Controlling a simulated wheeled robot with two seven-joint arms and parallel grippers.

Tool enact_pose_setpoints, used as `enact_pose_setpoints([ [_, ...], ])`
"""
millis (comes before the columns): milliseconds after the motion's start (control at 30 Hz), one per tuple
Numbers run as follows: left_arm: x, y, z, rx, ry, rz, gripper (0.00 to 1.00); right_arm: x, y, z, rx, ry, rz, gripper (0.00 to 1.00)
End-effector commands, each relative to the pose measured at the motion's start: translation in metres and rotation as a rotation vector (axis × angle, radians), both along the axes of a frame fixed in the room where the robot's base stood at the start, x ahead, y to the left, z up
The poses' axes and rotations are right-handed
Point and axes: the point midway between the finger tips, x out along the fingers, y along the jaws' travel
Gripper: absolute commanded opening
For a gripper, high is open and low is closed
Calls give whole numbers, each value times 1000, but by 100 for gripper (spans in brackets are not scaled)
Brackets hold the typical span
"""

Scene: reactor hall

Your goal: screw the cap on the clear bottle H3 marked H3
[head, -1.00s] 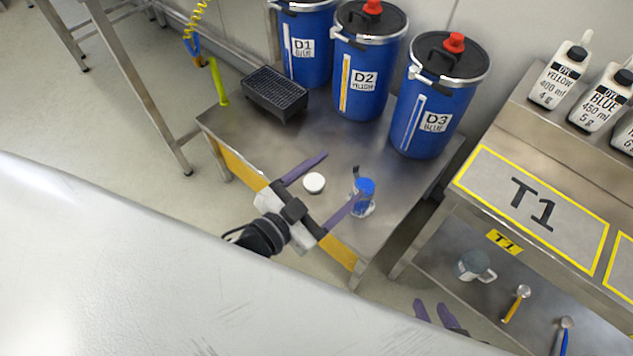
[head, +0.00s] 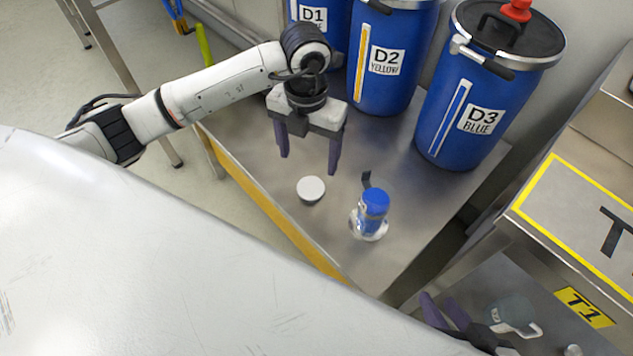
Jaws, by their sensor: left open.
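A small clear bottle (head: 367,230) with a blue label or contents stands on the steel table. A blue cap (head: 376,196) sits at its top; I cannot tell how tight it is. No H3 marking is readable. My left gripper (head: 308,162) is open and empty, with its purple fingers pointing down above the table, left of and behind the bottle. My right gripper (head: 440,303) is low at the bottom edge, right of the table, with its fingers apart and nothing visible between them.
A white round lid-like piece (head: 311,189) lies on the steel table (head: 335,235), left of the bottle. A small dark item (head: 366,179) is behind the bottle. Blue drums D2 (head: 387,85) and D3 (head: 470,125) stand at the back. Bench T1 (head: 575,215) is right, with a mug (head: 512,312) below.

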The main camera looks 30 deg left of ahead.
Motion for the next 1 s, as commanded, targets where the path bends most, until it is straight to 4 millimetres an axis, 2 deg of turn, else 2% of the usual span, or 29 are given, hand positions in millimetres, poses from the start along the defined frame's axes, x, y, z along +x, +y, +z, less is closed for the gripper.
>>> enact_pose_setpoints([
  [267, -1, -1, -3, -4, 2, -3, 74, 0, 0, -1, 0, 2, 2, 31],
  [600, -1, -2, -48, -7, 3, -4, 74, 2, 8, -10, -7, 35, 48, 31],
  [1000, -1, -2, -52, -6, 1, -4, 74, 1, 9, -10, -10, 43, 55, 31],
])
